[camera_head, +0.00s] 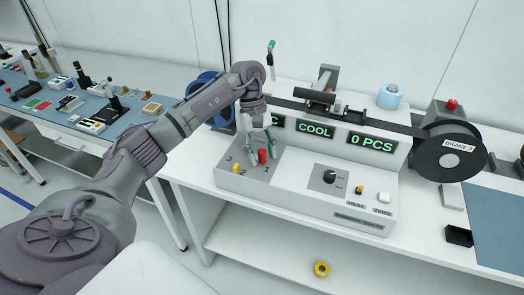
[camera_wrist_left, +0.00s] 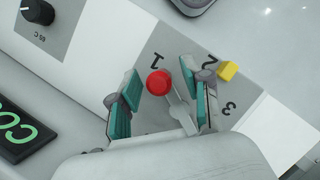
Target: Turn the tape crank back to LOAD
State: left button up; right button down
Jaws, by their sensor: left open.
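A crank with a round red knob (camera_wrist_left: 158,83) and a grey arm stands on the numbered panel of the white handler; the knob points towards the mark 1. The knob also shows in the head view (camera_head: 262,157). No LOAD label is readable. My left gripper (camera_wrist_left: 168,80) comes down from above, open, with its teal-padded fingers on either side of the knob and crank arm. A visible gap separates the left finger from the knob. The gripper (camera_head: 257,148) partly hides the panel in the head view. My right gripper is out of view.
A yellow block (camera_wrist_left: 228,70) stands close to the right finger, near mark 2. A black dial (camera_head: 330,176) and small buttons share the handler's front. A tape reel (camera_head: 449,153) hangs at right. The display (camera_head: 315,131) reads COOL. A yellow roll (camera_head: 321,268) lies below.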

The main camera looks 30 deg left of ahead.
pick_arm(q)
jog(key=shift+c, duration=0.5)
jog(key=c, duration=0.8)
grip_shut()
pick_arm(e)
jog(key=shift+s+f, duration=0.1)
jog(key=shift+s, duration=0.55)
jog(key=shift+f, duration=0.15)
